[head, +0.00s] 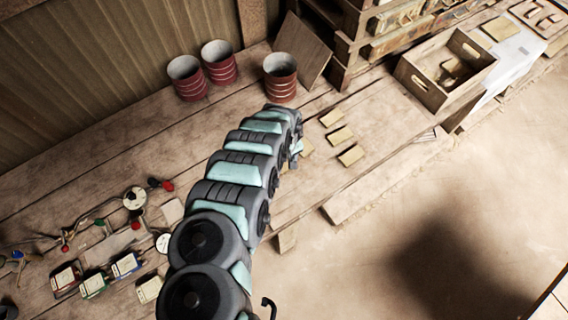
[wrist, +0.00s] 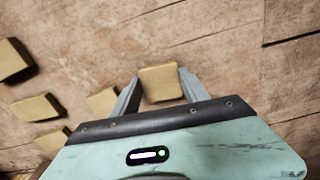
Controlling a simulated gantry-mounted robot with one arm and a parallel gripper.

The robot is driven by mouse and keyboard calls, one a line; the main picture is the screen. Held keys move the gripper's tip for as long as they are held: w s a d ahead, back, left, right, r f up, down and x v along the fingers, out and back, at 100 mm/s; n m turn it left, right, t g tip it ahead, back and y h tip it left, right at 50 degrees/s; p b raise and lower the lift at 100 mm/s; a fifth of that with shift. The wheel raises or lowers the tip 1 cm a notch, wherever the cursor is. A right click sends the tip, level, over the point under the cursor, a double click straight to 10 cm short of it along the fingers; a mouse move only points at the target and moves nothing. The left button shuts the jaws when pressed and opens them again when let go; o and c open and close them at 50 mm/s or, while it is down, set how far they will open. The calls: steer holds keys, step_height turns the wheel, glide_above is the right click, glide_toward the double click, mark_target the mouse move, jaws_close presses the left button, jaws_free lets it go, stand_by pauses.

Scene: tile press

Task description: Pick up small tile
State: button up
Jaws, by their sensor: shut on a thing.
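My gripper (wrist: 160,86) is shut on a small tile (wrist: 160,82), a flat yellowish-tan square that sits between its two grey fingers in the wrist view. I cannot tell whether this tile touches the bench or is lifted. Other small tiles lie on the wooden bench to the left in the wrist view, one close by (wrist: 103,101) and one farther out (wrist: 35,107). In the head view, three tan tiles (head: 341,136) lie in a row right of my arm.
A wooden crate (head: 421,88) stands at the right of the bench. Red ringed cans (head: 281,88) stand at the back. Wires and small coloured boxes (head: 93,286) lie at the lower left.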

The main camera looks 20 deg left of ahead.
mark_target(285, 165)
steer(key=c, duration=0.6)
steer(key=shift+r, duration=0.15)
steer(key=shift+c, duration=0.2)
step_height(285, 165, up, 20)
steer(key=p, duration=0.4)
